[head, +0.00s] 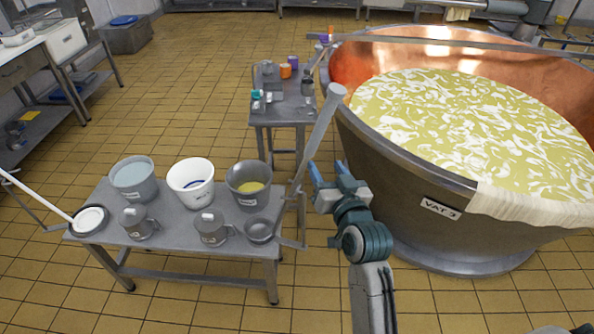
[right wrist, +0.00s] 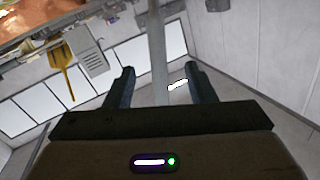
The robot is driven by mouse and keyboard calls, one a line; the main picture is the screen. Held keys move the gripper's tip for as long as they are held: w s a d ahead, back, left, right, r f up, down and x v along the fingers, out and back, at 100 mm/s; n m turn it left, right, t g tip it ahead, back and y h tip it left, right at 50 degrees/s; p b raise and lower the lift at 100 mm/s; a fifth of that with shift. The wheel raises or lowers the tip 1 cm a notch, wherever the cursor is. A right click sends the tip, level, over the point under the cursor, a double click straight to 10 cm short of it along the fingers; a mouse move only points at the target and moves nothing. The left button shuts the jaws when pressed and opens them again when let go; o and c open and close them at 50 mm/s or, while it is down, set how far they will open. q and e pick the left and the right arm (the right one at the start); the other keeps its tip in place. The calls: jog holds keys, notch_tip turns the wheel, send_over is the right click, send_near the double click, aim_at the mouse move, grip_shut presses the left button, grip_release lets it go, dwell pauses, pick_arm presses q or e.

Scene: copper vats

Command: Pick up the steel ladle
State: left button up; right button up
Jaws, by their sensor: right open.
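The steel ladle (head: 318,125) has a small round bowl at the right front corner of the low grey table (head: 230,180). Its long grey handle slants up and right, its top end beside the copper vat. My right gripper (head: 328,171) is open, just right of the handle in the head view, with its blue fingers pointing up and away. In the right wrist view a grey pole, seemingly the ladle handle (right wrist: 158,45), runs between the open fingers (right wrist: 159,72). I cannot tell whether it touches them. My left gripper is not in view.
Buckets (head: 191,182) and lidded jugs (head: 211,228) crowd the low table. A white-handled skimmer (head: 90,219) lies at its left end. The large VAT 3 (head: 430,215) stands close on the right. A small table (head: 283,115) with jars is behind. Tiled floor is clear in front.

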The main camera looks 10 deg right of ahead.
aim_at(317, 143)
jog(key=w, duration=0.1)
jog(key=w+r+p, duration=0.1)
jog(key=w, duration=0.2)
jog(key=shift+w+r+p, duration=0.25)
jog(key=shift+w+p, duration=0.05)
jog(key=shift+w, duration=0.1)
jog(key=w+p, duration=0.1)
jog(key=w, duration=0.2)
jog(key=w+p, duration=0.1)
jog(key=w, duration=0.1)
jog(key=shift+w+f+p, duration=0.1)
jog(key=shift+f+p, duration=0.15)
jog(key=shift+p, duration=0.1)
jog(key=shift+w+f, duration=0.15)
jog(key=shift+w, duration=0.15)
jog(key=shift+s, duration=0.1)
jog(key=shift+c, duration=0.9)
grip_shut()
